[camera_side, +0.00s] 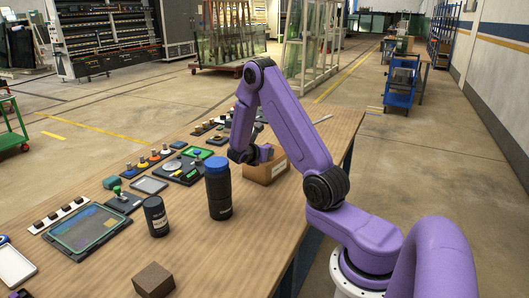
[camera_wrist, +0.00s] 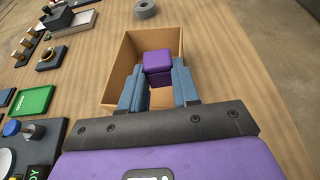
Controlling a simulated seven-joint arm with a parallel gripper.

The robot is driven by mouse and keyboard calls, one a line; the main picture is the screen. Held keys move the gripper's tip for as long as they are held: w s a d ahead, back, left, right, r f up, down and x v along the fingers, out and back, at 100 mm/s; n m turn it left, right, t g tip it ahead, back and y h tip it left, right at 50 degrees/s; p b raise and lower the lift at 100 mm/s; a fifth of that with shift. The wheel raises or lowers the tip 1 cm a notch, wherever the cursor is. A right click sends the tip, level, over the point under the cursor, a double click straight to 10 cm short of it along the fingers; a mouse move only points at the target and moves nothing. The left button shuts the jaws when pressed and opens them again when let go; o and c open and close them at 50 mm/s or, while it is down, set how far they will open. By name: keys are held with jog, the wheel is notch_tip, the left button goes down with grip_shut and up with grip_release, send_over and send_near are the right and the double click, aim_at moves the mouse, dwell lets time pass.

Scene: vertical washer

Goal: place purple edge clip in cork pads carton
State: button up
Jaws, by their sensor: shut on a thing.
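The purple edge clip (camera_wrist: 157,66) shows in the wrist view as a small purple block between the two blue-grey fingers of my gripper (camera_wrist: 158,88). My gripper is shut on it. The open cardboard carton (camera_wrist: 117,67) lies around and below the clip in that view, and the clip appears over or inside its opening. How deep it sits cannot be told. In the side view the carton (camera_side: 262,174) stands near the right edge of the table, with my gripper (camera_side: 264,153) at its top. The clip is not clearly distinguishable there.
A dark bottle with a blue lid (camera_side: 218,190) stands left of the carton, close to my arm. A black canister (camera_side: 155,215) and a brown block (camera_side: 153,280) stand nearer.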

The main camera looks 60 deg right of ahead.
jog(key=shift+f, duration=0.1)
jog(key=shift+f, duration=0.3)
jog(key=shift+f, duration=0.2)
jog(key=o, duration=1)
jog(key=shift+r, duration=0.1)
jog(key=r+v, duration=0.1)
jog(key=v, duration=0.7)
jog(key=shift+d, duration=0.2)
